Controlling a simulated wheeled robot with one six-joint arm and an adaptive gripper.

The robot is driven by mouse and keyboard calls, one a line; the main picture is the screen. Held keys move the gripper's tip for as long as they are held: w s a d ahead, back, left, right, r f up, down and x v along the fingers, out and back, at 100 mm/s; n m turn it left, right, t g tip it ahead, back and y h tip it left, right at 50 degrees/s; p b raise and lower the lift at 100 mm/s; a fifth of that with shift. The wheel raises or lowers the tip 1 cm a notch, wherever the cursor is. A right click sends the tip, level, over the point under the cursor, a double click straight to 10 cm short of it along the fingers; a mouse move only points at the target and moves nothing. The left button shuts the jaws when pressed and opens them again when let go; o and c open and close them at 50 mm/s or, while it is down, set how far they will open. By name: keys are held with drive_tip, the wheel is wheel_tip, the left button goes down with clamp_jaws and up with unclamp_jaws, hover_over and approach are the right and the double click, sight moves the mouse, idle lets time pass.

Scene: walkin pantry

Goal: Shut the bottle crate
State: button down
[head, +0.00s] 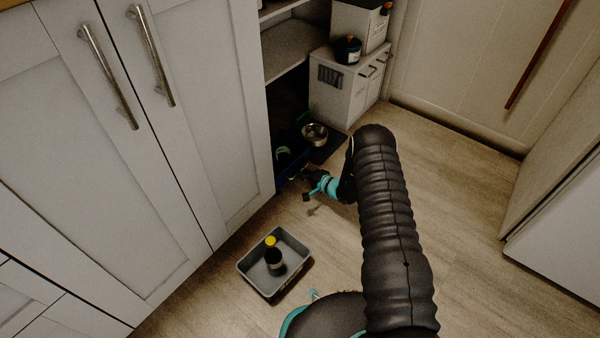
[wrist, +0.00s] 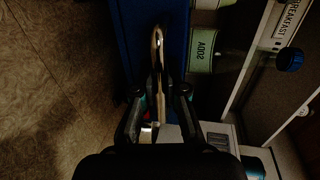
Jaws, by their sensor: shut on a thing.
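The bottle crate (head: 289,181) is a dark blue drawer-like box low at the cabinet opening in the head view. Its blue front (wrist: 170,22) fills the upper middle of the wrist view. A pale metal bar handle (wrist: 157,60) stands out from that front. My gripper (head: 312,184) is at the crate's front, close to the floor. In the wrist view my gripper (wrist: 157,93) has its fingers on both sides of the handle, shut on it. The crate's inside is mostly dark; how far it stands out is hard to tell.
A grey tray (head: 247,277) with a dark, yellow-capped bottle (head: 272,257) lies on the floor in front. A metal bowl (head: 314,133) and a white cabinet (head: 343,98) stand behind the crate. Tall closed doors (head: 170,60) are at left. Floor to the right is clear.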

drive_tip(key=shift+w, duration=0.2)
drive_tip(key=c, duration=1.2)
unclamp_jaws()
drive_tip(key=shift+a, duration=0.2)
drive_tip(key=shift+s, duration=0.1)
drive_tip(key=v, duration=1.2)
